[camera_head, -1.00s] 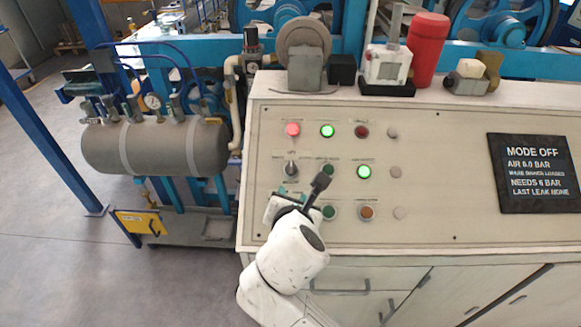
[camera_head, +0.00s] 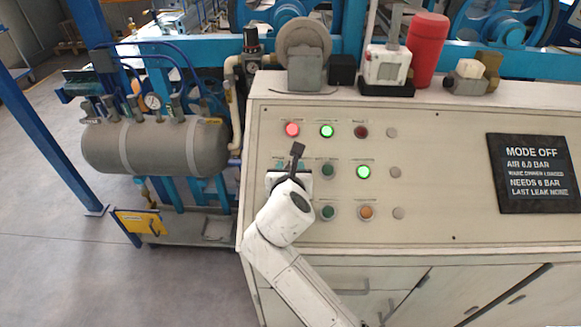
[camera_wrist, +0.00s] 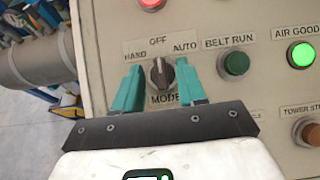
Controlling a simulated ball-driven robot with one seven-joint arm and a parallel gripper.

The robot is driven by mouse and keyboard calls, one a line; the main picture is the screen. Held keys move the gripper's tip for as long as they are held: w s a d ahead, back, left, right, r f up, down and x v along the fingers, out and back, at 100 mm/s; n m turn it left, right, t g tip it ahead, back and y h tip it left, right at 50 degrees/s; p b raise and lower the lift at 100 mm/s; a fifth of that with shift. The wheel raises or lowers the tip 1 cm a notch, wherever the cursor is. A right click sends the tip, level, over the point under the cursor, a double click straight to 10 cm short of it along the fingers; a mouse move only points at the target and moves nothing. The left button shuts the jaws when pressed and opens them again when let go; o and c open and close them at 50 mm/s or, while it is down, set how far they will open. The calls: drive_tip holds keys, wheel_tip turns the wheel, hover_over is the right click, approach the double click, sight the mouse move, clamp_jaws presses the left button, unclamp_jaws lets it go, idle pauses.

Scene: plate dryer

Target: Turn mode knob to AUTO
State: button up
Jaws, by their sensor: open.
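The mode knob (camera_wrist: 159,74) is a dark grey dial on the cream panel, seen in the wrist view. Its labels read HAND at left, OFF at top and AUTO at right, with MODE below; its pointer looks directed up towards OFF. My gripper (camera_wrist: 158,88) is open, with one teal finger on each side of the knob and visible gaps between. I cannot tell how far the fingertips are from the panel. In the head view my gripper (camera_head: 289,172) covers the knob. The display (camera_head: 535,172) reads MODE OFF and AIR 6.0 BAR.
The BELT RUN button (camera_wrist: 236,63) is close to the right of the right finger. The AIR GOOD light (camera_wrist: 301,54) glows green. A red light (camera_head: 292,129) glows above the knob area. A grey air tank (camera_head: 155,147) stands left of the cabinet.

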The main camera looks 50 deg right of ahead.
drive_tip(key=shift+w+d+f, duration=0.15)
drive_tip(key=shift+w+d, duration=0.1)
drive_tip(key=shift+d, duration=0.1)
drive_tip(key=c, duration=0.7)
drive_tip(key=shift+m+p, duration=0.35)
drive_tip(key=shift+m, duration=0.05)
drive_tip(key=m+g+p, duration=0.1)
drive_tip(key=m, duration=0.1)
drive_tip(key=m+g+h+p, duration=0.1)
drive_tip(key=m, duration=0.1)
drive_tip(key=shift+w+a+r+g+p, duration=0.2)
drive_tip(key=shift+g+p, duration=0.1)
drive_tip(key=shift+g, duration=0.1)
drive_tip(key=shift+d+f+m+g+h+p, duration=0.15)
drive_tip(key=shift+m+g+p, duration=0.6)
drive_tip(key=shift+m, duration=0.65)
drive_tip(key=shift+a+m+g+h+p, duration=0.15)
drive_tip(key=shift+m+g+p, duration=0.3)
drive_tip(key=shift+m+g, duration=0.75)
drive_tip(key=shift+d+m, duration=0.1)
drive_tip(key=shift+m, duration=0.3)
